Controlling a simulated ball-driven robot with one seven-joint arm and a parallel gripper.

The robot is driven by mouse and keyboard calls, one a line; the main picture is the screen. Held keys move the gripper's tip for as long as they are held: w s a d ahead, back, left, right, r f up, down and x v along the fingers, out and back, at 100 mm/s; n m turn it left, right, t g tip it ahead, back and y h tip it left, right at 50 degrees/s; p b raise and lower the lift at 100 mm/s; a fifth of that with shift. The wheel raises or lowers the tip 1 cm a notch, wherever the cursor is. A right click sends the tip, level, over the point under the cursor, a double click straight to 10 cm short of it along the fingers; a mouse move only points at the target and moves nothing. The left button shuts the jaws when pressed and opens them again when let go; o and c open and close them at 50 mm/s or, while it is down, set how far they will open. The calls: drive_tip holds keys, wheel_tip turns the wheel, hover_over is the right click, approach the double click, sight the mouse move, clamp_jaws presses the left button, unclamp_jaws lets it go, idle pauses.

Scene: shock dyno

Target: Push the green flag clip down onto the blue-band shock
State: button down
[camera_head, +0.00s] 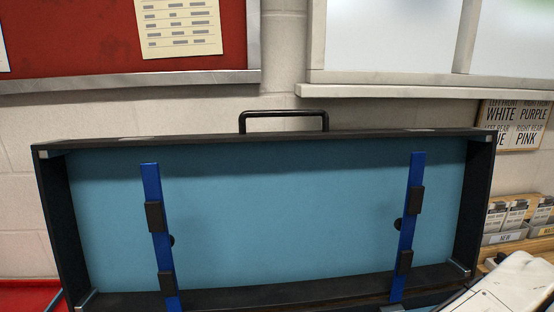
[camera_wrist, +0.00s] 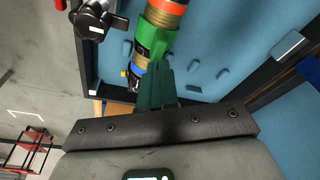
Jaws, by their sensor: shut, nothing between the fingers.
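In the wrist view, a shock (camera_wrist: 165,8) with an orange section at the top edge runs down and to the left. A bright green clip (camera_wrist: 152,38) sits around or against its body; I cannot tell how firmly it is seated. Below the clip are a dark section and a blue part (camera_wrist: 137,69) with a yellow spot. My gripper (camera_wrist: 160,66) is shut, with its dark green fingers together and empty. Its tips are close beside the lower right of the clip; whether they touch is unclear. The shock, clip and gripper do not show in the head view.
An open case (camera_head: 480,200) with blue lining and two blue straps (camera_head: 153,190) fills the head view, its black handle (camera_head: 284,115) on top. Card bins (camera_head: 505,237) stand at the right. In the wrist view, a dark round fitting (camera_wrist: 92,22) lies left of the shock.

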wheel_tip(320, 180, up, 5)
drive_tip(key=p, duration=0.4)
drive_tip(key=shift+r, duration=0.1)
idle(0.3)
